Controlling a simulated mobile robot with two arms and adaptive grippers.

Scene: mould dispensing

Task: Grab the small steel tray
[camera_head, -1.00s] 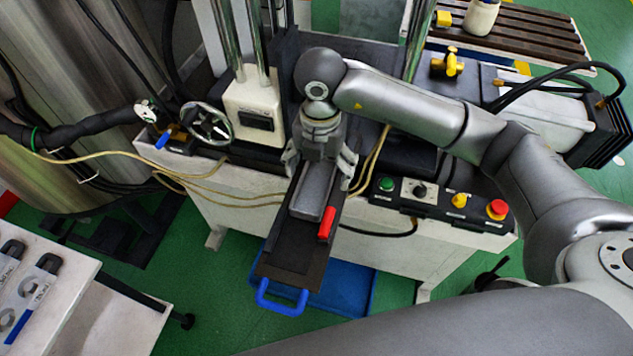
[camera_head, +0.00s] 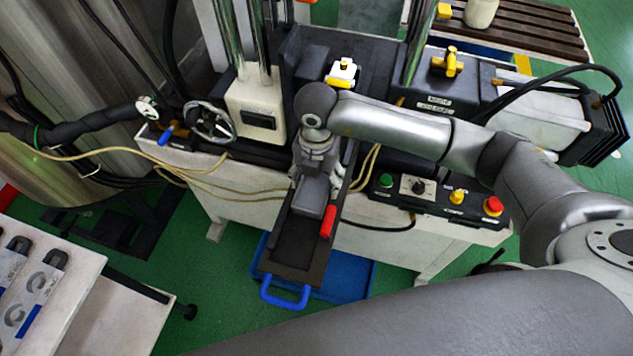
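A small grey steel tray (camera_head: 312,197) lies on a dark sliding plate (camera_head: 294,250) that has a blue handle (camera_head: 285,297) at its near end. My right gripper (camera_head: 318,177) points down over the tray's far end. Its fingers are spread to either side of the tray, and I cannot see whether they touch it. The gripper body hides the far part of the tray. My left gripper is not in view.
A control panel with a red button (camera_head: 493,205) is to the right. A blue bin (camera_head: 345,280) is on the green floor below the plate. A white table (camera_head: 65,290) stands at left.

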